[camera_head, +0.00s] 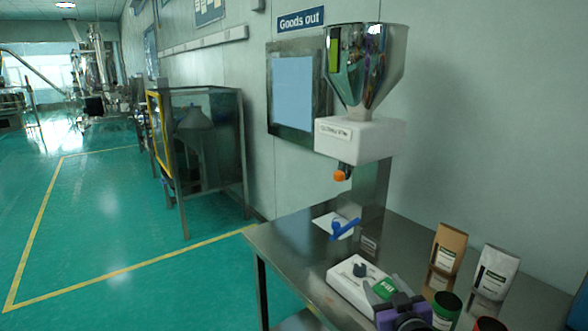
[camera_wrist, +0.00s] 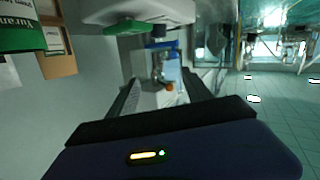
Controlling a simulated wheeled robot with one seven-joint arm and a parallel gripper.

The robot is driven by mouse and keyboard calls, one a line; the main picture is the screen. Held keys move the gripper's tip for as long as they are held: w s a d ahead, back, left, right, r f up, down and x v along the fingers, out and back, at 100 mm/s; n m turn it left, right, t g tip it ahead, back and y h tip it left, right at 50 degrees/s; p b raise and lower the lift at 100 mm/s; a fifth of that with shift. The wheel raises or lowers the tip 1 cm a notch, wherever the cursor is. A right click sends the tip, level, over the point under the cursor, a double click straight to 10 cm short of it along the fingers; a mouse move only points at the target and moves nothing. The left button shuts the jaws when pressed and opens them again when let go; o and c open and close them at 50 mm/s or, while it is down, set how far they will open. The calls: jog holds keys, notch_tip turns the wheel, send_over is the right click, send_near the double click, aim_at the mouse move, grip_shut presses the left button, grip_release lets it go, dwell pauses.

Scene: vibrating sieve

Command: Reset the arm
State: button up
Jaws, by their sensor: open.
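My gripper (camera_head: 397,290) is at the bottom of the head view, low in front of the steel table and partly cut off by the frame edge. In the wrist view, which is upside down, my gripper (camera_wrist: 160,95) has its two dark fingers apart. No held object shows between them. The hopper machine with its orange nozzle (camera_wrist: 169,87) shows beyond the fingers. A white device with a green part (camera_head: 353,286) sits close to my gripper on the table; it also shows in the wrist view (camera_wrist: 165,11).
The steel table (camera_head: 290,246) carries a blue scoop-like item (camera_head: 344,228), a brown bag (camera_head: 449,248), a white bag (camera_head: 496,273), a green can (camera_head: 446,311) and a red-topped can (camera_head: 489,324). The hopper machine (camera_head: 360,137) stands at the back. Open green floor (camera_head: 110,215) lies left.

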jog(key=s+f+b, duration=0.2)
jog(key=s, duration=1.6)
jog(key=s+a+f+m+g+b, duration=0.1)
jog(key=s+f, duration=0.2)
jog(key=s, duration=1.5)
jog(key=s+f+m+h+b, duration=0.1)
jog(key=s+f+b, duration=0.1)
jog(key=s, duration=1.6)
jog(key=shift+a+f+b, duration=0.25)
jog(key=shift+b, duration=0.1)
